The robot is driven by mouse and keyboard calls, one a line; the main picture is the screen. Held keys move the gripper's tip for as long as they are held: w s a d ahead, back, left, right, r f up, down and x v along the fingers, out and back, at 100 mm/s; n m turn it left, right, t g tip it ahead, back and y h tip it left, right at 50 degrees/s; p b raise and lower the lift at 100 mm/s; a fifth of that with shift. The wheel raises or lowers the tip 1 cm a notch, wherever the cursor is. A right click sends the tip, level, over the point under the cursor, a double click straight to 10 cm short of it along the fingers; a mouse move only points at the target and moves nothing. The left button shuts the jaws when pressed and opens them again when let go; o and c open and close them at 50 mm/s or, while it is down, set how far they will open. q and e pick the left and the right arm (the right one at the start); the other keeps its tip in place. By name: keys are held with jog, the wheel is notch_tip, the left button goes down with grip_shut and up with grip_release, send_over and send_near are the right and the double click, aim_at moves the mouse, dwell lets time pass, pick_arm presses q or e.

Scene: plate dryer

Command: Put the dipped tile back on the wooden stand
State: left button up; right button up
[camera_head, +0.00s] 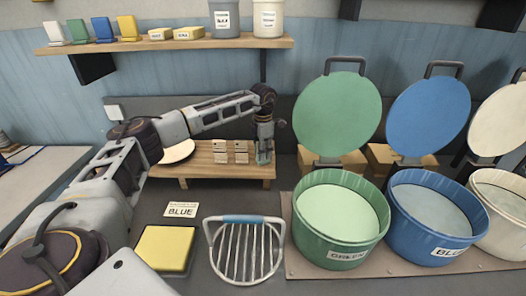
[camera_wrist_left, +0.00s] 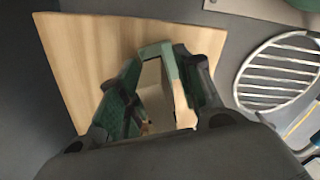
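The wooden stand (camera_head: 200,178) is a low bench by the back wall, left of the green bucket; its pale top also shows in the wrist view (camera_wrist_left: 80,55). My left gripper (camera_head: 264,152) points down over the stand's right end. In the wrist view its dark fingers (camera_wrist_left: 165,70) lie on both sides of a tile with a pale green end (camera_wrist_left: 157,48) and a cream part. The gripper appears shut on this tile, low at the stand; whether the tile rests on it is hard to tell. My right gripper is not in view.
Cream tiles (camera_head: 221,151) and a white plate (camera_head: 177,152) are on the stand. In front are a wire rack (camera_head: 246,262), a yellow sponge (camera_head: 164,247) and a BLUE card (camera_head: 181,209). Green (camera_head: 342,253), blue (camera_head: 430,245) and cream (camera_head: 499,212) buckets stand right, lids raised.

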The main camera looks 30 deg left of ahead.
pick_arm(q)
jog(key=shift+r, duration=0.65)
notch_tip(320, 180, up, 6)
jog(key=shift+f, duration=0.15)
jog(key=shift+r, duration=0.35)
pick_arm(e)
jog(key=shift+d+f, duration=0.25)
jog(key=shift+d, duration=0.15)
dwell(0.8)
